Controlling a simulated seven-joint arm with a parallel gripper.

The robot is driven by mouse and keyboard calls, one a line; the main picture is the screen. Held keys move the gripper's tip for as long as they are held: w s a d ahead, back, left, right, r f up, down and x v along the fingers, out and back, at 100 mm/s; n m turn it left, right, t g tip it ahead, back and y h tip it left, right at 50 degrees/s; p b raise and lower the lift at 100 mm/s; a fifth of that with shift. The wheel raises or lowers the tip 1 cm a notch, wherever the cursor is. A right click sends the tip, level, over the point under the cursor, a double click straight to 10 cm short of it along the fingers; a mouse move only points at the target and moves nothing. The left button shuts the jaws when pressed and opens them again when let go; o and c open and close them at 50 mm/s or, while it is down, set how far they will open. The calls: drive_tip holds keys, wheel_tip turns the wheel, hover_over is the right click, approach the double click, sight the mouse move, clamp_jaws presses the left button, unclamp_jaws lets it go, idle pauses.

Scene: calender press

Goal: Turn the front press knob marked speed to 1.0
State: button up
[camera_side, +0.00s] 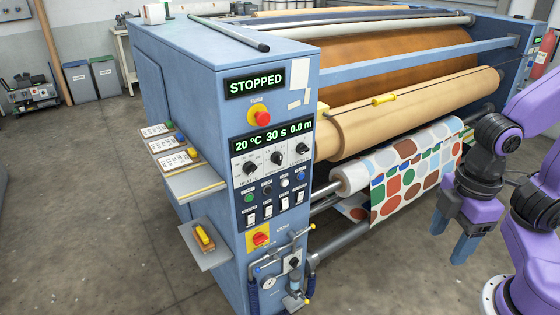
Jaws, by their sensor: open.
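The blue press control panel (272,185) faces the front. Its display (273,135) reads 20 °C, 30 s and 0.0 m. Below it are three black knobs in a row: a left knob (250,167), a middle knob (276,158) and a right knob (302,149), which sits under the 0.0 m reading. Their labels and scales are too small to read, so I cannot tell the speed setting. My gripper (450,243) has blue fingers pointing down, apart and empty. It is well to the right of the panel, in front of the patterned fabric roll, touching no knob.
A screen (255,82) reads STOPPED above a red emergency button (261,116). Small buttons and switches, a red-yellow switch (260,238) and pipes with a gauge (270,282) lie below the knobs. Shelves (195,182) jut out left. Floor between panel and gripper is clear.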

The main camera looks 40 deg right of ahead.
drive_tip(key=w+a+f+m+t+y, duration=0.2)
drive_tip(key=w+a+f+m+t, duration=0.15)
drive_tip(key=w+a, duration=0.4)
drive_tip(key=w+a+f+m+t+y, duration=0.2)
drive_tip(key=w+a+f+m, duration=0.25)
drive_tip(key=w, duration=0.55)
drive_tip(key=m+t+h, duration=0.4)
drive_tip(key=m+t, duration=0.1)
drive_tip(key=t, duration=0.7)
approach(281, 160)
drive_tip(key=w, duration=0.8)
drive_tip(key=shift+w+a+f, duration=0.1)
drive_tip(key=shift+w+a, duration=0.1)
drive_tip(key=shift+w, duration=0.2)
drive_tip(key=c, duration=1)
